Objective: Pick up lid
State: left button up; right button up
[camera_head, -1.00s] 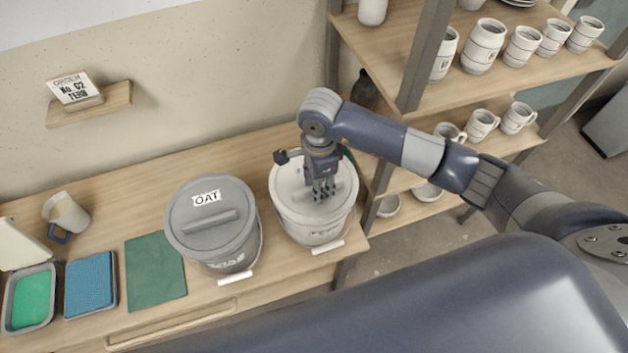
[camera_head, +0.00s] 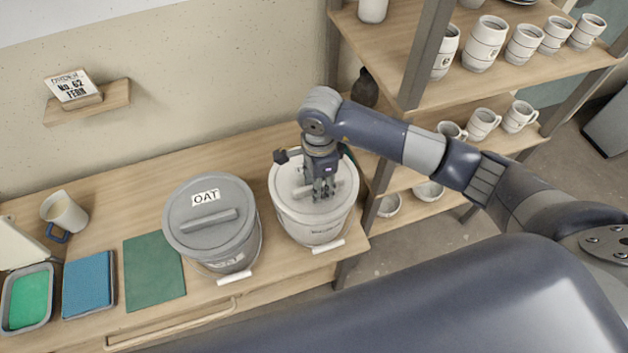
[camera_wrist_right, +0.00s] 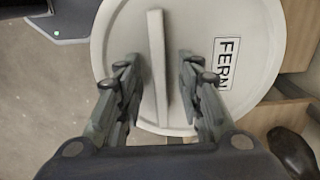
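A white bucket (camera_head: 318,230) stands at the right end of the wooden counter. Its round white lid (camera_head: 287,188) is on top and also shows in the right wrist view (camera_wrist_right: 225,95), with a "FERN" label and a straight raised bar handle (camera_wrist_right: 157,60). My right gripper (camera_head: 323,192) points down over this lid. In the right wrist view its fingers (camera_wrist_right: 158,68) are open, one on each side of the handle, with gaps visible on both sides. In the head view the arm hides part of the lid. My left gripper is not in view.
A grey bucket (camera_head: 222,250) with a lid marked "OAT" (camera_head: 180,218) stands just left of the white one. A green mat (camera_head: 153,270), a blue sponge-like pad (camera_head: 88,284) and a mug (camera_head: 66,212) lie further left. Shelves (camera_head: 470,85) with mugs stand at the right.

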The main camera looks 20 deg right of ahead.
grip_shut()
